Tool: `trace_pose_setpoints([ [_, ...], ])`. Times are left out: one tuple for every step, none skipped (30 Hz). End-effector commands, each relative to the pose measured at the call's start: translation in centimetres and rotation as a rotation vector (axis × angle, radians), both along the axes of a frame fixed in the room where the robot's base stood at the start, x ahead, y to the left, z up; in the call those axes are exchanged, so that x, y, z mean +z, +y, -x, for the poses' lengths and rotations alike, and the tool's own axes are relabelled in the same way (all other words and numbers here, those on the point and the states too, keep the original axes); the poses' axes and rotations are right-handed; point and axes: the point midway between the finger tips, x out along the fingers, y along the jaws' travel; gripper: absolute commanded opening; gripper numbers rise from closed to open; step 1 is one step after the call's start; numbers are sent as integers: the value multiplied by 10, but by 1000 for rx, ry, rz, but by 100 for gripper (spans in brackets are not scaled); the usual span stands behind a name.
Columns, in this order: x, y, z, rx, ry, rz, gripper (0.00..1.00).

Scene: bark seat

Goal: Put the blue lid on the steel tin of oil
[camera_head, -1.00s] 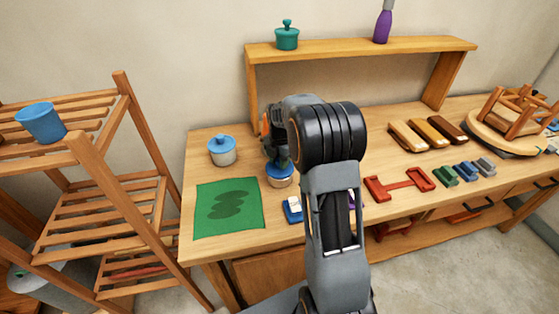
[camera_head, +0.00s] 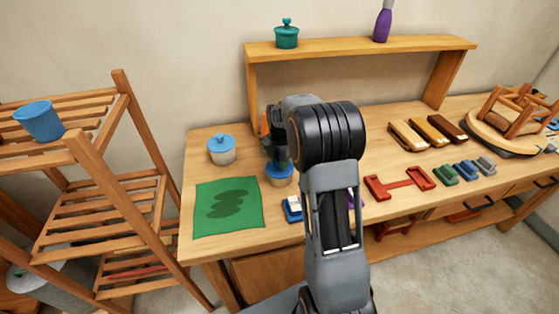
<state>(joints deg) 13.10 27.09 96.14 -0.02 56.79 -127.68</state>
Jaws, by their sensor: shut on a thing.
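My gripper (camera_head: 278,160) points down over the bench and is shut on a blue lid (camera_head: 279,174); the fingers and wrist partly hide the lid's top. The lid is at the top of a small tan-looking round container (camera_head: 280,183). I cannot tell whether it is fully seated. A second round container, pale grey like steel (camera_head: 222,157), stands to the left with its own blue knobbed lid (camera_head: 221,142) on it. My arm hides part of the bench right of the gripper.
A green mat (camera_head: 230,227) lies front left. A blue-and-white item (camera_head: 292,208) sits in front of the gripper. A shelf (camera_head: 360,46) stands at the back with a teal pot (camera_head: 286,34). A slatted rack (camera_head: 95,205) stands left of the bench.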

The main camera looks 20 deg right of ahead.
Motion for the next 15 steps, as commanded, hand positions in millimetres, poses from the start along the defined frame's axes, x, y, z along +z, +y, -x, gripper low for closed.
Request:
trace_pose_setpoints([
  [-2,0,0,0,0,0,9],
  [-3,0,0,0,0,0,9],
  [-3,0,0,0,0,0,9],
  [-4,0,0,0,0,0,9],
  [-5,0,0,0,0,0,9],
  [-5,0,0,0,0,0,9],
  [-5,0,0,0,0,0,33],
  [-5,0,0,0,0,0,35],
  [-5,0,0,0,0,0,39],
  [-5,0,0,0,0,0,42],
  [-5,0,0,0,0,0,45],
  [-5,0,0,0,0,0,49],
  [-5,0,0,0,0,0,52],
  [-4,0,0,0,0,0,55],
  [-4,0,0,0,0,0,58],
])
